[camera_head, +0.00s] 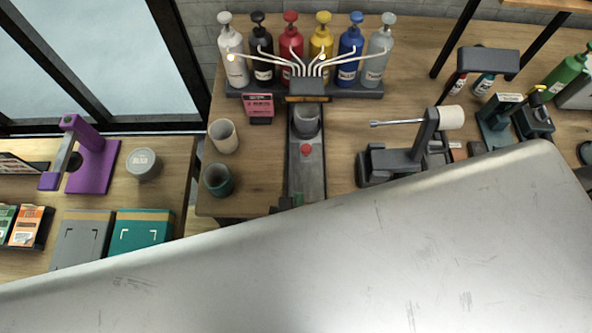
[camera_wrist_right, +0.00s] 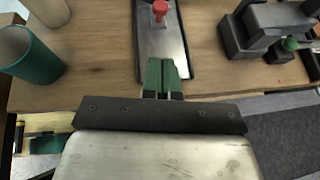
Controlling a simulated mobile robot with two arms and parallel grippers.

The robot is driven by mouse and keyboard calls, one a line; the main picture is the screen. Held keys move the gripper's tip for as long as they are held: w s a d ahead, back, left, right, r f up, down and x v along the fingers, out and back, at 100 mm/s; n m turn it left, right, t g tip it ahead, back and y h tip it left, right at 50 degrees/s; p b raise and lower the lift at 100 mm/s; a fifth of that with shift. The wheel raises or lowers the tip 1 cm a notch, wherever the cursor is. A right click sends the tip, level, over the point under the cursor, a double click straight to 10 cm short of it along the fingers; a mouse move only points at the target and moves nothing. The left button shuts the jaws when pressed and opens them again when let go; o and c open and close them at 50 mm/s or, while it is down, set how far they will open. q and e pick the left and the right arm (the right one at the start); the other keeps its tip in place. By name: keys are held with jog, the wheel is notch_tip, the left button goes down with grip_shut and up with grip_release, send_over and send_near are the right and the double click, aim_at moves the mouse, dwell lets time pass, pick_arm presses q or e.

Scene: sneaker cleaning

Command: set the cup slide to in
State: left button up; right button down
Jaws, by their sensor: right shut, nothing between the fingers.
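The cup slide is a dark metal track (camera_head: 306,180) running from the dispenser head toward the table's front edge. A grey cup (camera_head: 306,120) sits at the track's far end, just in front of and partly beneath the dispenser head (camera_head: 309,87). A red knob (camera_head: 305,150) stands on the slide on the near side of the cup; it also shows in the right wrist view (camera_wrist_right: 159,9). My right gripper (camera_wrist_right: 162,72) has green fingers pressed together, with nothing between them. It is at the near end of the track, apart from the knob. My left gripper is out of view.
Several pump bottles (camera_head: 291,45) stand behind the dispenser. A beige cup (camera_head: 224,136) and a teal cup (camera_head: 218,180) stand left of the track. A dark device with a white roll (camera_head: 452,117) stands to the right. My large grey arm covers the foreground.

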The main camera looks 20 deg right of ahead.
send_near(306, 154)
jog(key=p+x, duration=0.2)
jog(key=x, duration=0.4)
jog(key=shift+s+f, duration=0.1)
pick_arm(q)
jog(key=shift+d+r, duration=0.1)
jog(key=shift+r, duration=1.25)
pick_arm(e)
jog(key=shift+x, duration=0.8)
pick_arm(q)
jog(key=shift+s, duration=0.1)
pick_arm(e)
jog(key=w, duration=0.2)
jog(key=w+d+p, duration=0.1)
jog(key=w, duration=0.1)
jog(key=shift+w, duration=0.1)
jog(key=shift+r, duration=0.25)
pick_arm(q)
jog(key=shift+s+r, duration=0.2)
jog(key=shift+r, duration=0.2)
pick_arm(e)
jog(key=shift+d, duration=0.1)
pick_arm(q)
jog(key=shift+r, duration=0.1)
